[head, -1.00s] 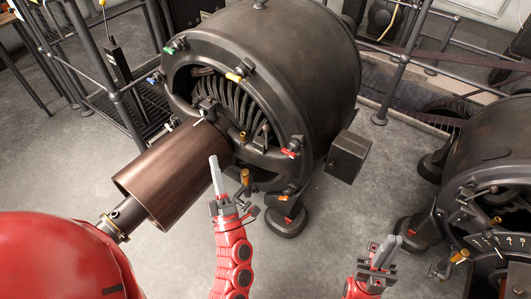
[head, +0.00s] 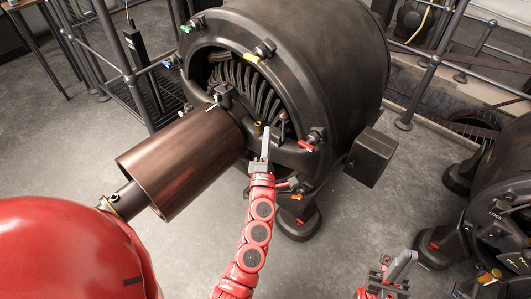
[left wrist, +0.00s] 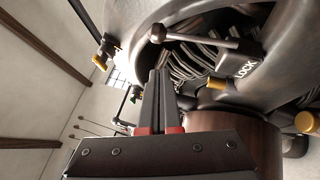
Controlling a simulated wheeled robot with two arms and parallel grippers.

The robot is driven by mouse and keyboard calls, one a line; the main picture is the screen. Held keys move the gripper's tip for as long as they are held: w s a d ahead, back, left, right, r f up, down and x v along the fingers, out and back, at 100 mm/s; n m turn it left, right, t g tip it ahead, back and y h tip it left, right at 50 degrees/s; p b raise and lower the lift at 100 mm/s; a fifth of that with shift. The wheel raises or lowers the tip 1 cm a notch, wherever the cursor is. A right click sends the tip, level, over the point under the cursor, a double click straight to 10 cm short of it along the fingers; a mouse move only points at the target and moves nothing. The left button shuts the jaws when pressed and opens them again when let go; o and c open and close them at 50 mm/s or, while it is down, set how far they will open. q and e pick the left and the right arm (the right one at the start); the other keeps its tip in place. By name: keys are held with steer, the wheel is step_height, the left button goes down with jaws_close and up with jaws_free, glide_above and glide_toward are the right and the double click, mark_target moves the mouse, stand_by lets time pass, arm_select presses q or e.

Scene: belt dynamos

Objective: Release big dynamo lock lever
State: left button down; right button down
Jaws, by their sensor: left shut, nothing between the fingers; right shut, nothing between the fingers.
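The big dynamo (head: 335,60) is a large dark drum with an open front showing curved coils. In the head view the lever is small, around the lower front opening by my left gripper. My left gripper (head: 266,134) is shut and empty, pointing up at that opening; in the left wrist view its fingers (left wrist: 158,78) are below the ball end, with no clear contact. My right gripper (head: 404,262) is shut and empty at lower right.
A brown cylinder (head: 180,165) on a shaft juts from the dynamo front, left of my left arm. A grey box (head: 370,157) is on the dynamo's right side. Another dark machine (head: 500,215) stands at right. Railings (head: 115,50) stand at left; open floor lies below.

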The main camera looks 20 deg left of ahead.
arm_select(q)
steer(key=shift+w+d+r, duration=0.3)
steer(key=shift+w+d, duration=0.2)
steer(key=shift+w, duration=0.2)
steer(key=shift+w+d+r, duration=0.25)
steer(key=shift+w+d, duration=0.25)
steer(key=shift+w, duration=0.15)
steer(key=p, duration=0.3)
steer(key=w+m+g+h+p, duration=0.1)
steer(key=p, duration=0.3)
steer(key=shift+w+d+r, duration=0.25)
steer(key=shift+r, duration=0.1)
steer(key=shift+f, duration=0.1)
